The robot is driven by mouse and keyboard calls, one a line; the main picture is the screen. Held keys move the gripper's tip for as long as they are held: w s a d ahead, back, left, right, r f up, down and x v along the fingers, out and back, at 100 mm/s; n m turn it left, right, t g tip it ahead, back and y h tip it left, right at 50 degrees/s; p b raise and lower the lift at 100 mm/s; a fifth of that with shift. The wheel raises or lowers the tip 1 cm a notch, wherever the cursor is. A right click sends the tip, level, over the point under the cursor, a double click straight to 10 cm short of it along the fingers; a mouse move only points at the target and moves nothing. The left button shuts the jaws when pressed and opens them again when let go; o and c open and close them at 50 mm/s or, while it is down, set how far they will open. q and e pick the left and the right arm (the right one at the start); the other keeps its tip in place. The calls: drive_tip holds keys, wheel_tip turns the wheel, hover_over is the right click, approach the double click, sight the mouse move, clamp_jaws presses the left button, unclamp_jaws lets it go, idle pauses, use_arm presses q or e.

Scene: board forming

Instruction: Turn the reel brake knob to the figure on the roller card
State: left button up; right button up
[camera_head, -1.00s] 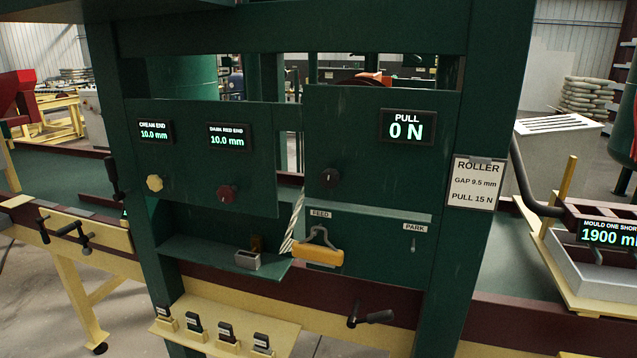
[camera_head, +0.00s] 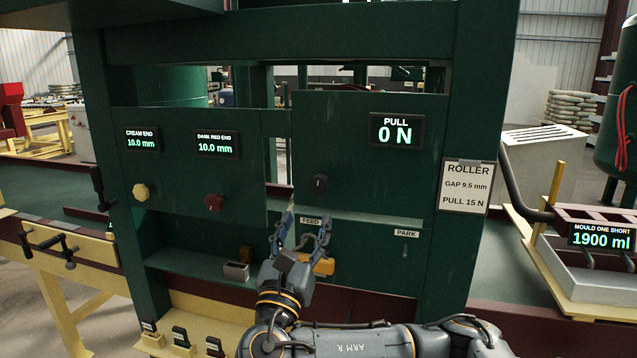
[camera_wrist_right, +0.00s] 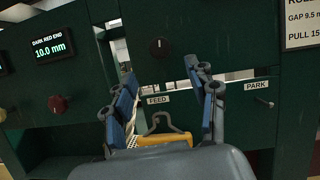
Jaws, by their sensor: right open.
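The black reel brake knob (camera_head: 319,186) is on the green panel under the PULL display (camera_head: 395,131), which reads 0 N. The knob also shows in the right wrist view (camera_wrist_right: 159,48), beyond the fingers. The roller card (camera_head: 466,187) on the right post reads gap 9.5 mm and pull 15 N. My right gripper (camera_head: 306,222) is open, below the knob and apart from it, in front of the FEED label. In the right wrist view its fingers (camera_wrist_right: 165,95) are spread with nothing between the tips. My left gripper is not in view.
A yellow-handled hook (camera_head: 324,265) hangs at FEED, partly hidden behind my right gripper. A cream knob (camera_head: 140,192) and a dark red knob (camera_head: 214,203) sit left under displays reading 10.0 mm. An empty PARK peg (camera_head: 405,250) is at right. A small grey box (camera_head: 236,271) stands on the ledge.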

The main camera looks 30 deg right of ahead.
sight(318, 187)
drive_tip(key=p+x, duration=0.3)
drive_tip(key=x, duration=0.7)
drive_tip(key=shift+d, duration=0.15)
drive_tip(key=shift+w+d+r, duration=0.2)
drive_tip(key=shift+w+d, duration=0.2)
drive_tip(key=shift+d, duration=0.05)
drive_tip(key=c, duration=1.2)
